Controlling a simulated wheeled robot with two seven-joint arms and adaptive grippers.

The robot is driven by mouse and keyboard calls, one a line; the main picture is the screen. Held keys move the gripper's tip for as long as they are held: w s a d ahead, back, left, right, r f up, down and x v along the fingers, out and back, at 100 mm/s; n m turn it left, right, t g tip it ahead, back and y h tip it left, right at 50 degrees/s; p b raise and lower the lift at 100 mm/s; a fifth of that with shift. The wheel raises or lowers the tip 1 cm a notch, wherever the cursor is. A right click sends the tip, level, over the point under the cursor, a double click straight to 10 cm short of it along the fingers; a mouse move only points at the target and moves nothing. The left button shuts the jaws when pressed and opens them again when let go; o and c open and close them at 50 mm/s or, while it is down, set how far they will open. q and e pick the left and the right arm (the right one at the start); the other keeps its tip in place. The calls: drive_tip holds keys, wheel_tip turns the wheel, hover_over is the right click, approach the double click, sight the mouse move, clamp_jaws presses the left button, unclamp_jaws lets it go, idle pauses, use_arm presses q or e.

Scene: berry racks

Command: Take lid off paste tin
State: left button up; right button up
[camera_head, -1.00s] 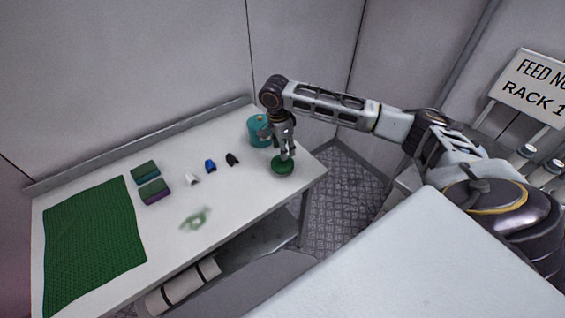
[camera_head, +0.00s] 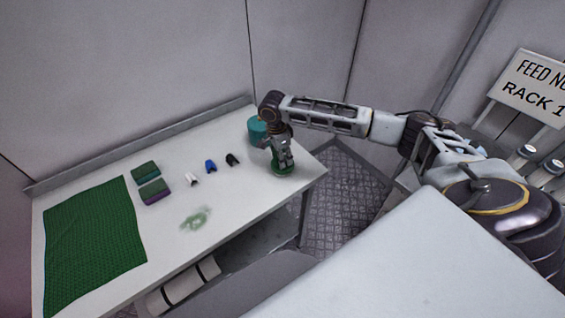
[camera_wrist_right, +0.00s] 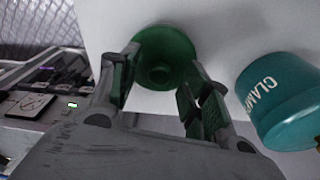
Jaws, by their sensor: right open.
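The round green paste tin (camera_head: 284,172) stands near the right end of the white table. In the right wrist view its green top (camera_wrist_right: 165,42) has a small darker knob in the middle. My right gripper (camera_head: 281,164) points down over the tin and covers part of it. In the right wrist view its fingers (camera_wrist_right: 160,72) are open, one on each side of the knob. I cannot tell whether they touch the tin. My left gripper is not in view.
A teal tub (camera_head: 256,130) marked CLAMP stands close behind my right gripper. Sponges (camera_head: 154,191), small white, blue and black clips (camera_head: 210,166), a green smear (camera_head: 196,219) and a green mat (camera_head: 90,245) lie to the left. The table's right edge is near the tin.

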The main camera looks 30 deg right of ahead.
drive_tip(key=shift+d+f, duration=0.1)
drive_tip(key=shift+f, duration=0.4)
drive_tip(key=shift+c, duration=0.7)
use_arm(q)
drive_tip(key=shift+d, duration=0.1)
use_arm(e)
clamp_jaws()
